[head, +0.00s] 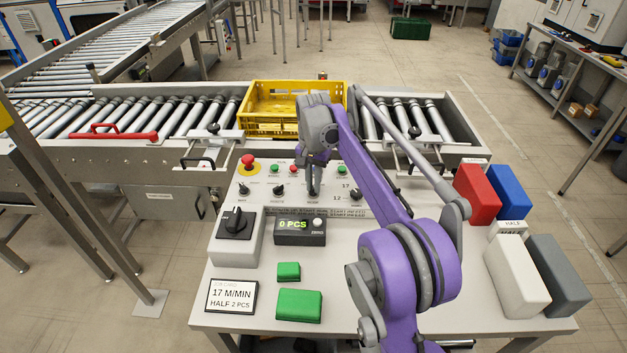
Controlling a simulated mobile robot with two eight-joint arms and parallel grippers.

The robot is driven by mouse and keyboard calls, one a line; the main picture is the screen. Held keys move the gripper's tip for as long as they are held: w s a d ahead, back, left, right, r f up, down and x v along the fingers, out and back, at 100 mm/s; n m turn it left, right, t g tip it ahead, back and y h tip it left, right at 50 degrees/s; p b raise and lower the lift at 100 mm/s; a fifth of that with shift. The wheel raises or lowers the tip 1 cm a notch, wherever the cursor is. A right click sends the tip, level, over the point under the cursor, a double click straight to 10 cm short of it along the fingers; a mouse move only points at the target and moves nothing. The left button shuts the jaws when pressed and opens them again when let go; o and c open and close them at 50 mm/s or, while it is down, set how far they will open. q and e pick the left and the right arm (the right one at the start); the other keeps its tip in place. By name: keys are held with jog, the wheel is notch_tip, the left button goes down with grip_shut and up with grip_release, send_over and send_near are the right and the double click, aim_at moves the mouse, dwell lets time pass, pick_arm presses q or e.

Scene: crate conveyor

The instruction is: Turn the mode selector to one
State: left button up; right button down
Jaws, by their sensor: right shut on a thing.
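The control panel (262,204) stands on the far part of the white table, with a row of small black selector knobs along it. My right gripper (314,190) points down at the third knob from the left, the mode selector, and is shut on it. The fingers hide most of this knob, so I cannot tell which way it points. The label below it is too small to read surely. My left gripper is not in view.
A yellow crate (284,128) sits on the roller conveyor behind the panel. A red emergency button (249,160), a grey rotary switch box (236,236), a counter reading 0 PCS (300,231) and green blocks (299,305) are nearby. Red, blue, white and grey blocks stand at right.

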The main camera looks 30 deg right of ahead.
jog(key=shift+r+m+p, duration=0.1)
jog(key=shift+m+p, duration=0.35)
jog(key=shift+m, duration=1.75)
jog(key=c, duration=0.9)
grip_release()
notch_tip(320, 180, up, 11)
jog(key=p, duration=0.1)
jog(key=shift+f, duration=0.2)
